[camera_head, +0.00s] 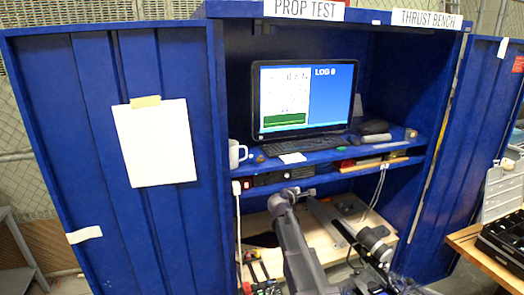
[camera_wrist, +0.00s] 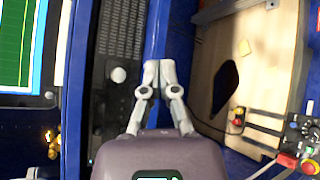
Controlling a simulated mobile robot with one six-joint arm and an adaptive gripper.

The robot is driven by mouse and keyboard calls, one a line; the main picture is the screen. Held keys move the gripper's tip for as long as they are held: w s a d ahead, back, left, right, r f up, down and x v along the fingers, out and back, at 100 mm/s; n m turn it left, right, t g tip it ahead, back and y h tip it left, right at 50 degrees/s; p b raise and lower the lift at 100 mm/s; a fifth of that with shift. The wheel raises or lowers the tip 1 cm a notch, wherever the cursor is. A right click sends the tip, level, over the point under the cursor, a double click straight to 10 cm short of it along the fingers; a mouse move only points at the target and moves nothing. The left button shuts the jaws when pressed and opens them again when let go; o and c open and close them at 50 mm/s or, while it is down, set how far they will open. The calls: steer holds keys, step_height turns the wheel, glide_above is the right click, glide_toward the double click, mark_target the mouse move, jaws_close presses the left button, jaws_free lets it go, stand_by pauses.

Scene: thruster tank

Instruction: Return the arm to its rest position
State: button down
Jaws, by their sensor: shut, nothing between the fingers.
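My gripper (camera_wrist: 160,70) is shut and empty in the wrist view, its two grey fingertips together. Behind the fingertips are a blue shelf edge (camera_wrist: 158,30) and a dark unit with a round knob (camera_wrist: 118,74). In the head view my grey arm (camera_head: 298,245) rises from the bottom centre, in front of the lower bay of the blue cabinet. Its upper end is close below the shelf front. The fingers are too small to make out clearly there.
A monitor (camera_head: 305,98) and a white mug (camera_head: 236,154) stand on the shelf. A wooden board (camera_wrist: 262,50) lies in the lower bay, with a red button (camera_wrist: 309,167) near it. An open blue door (camera_head: 75,110) stands left. A wooden table (camera_head: 480,255) stands right.

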steer(key=s+d+f+m+g+y+b, duration=0.25)
steer(key=s+f+m+g+b, duration=0.6)
steer(key=s+f, duration=0.9)
steer(key=s+a+f+m+g+y+b, duration=0.2)
steer(key=s+f+m, duration=0.2)
steer(key=s, duration=0.5)
steer(key=s+a+f+m+g+y+b, duration=0.2)
steer(key=s+f+m, duration=0.3)
steer(key=s, duration=0.5)
steer(key=shift+s+a+f+y+b, duration=0.15)
steer(key=shift+a+f+y+b, duration=0.4)
steer(key=shift+a+y, duration=0.1)
steer(key=shift+d, duration=0.15)
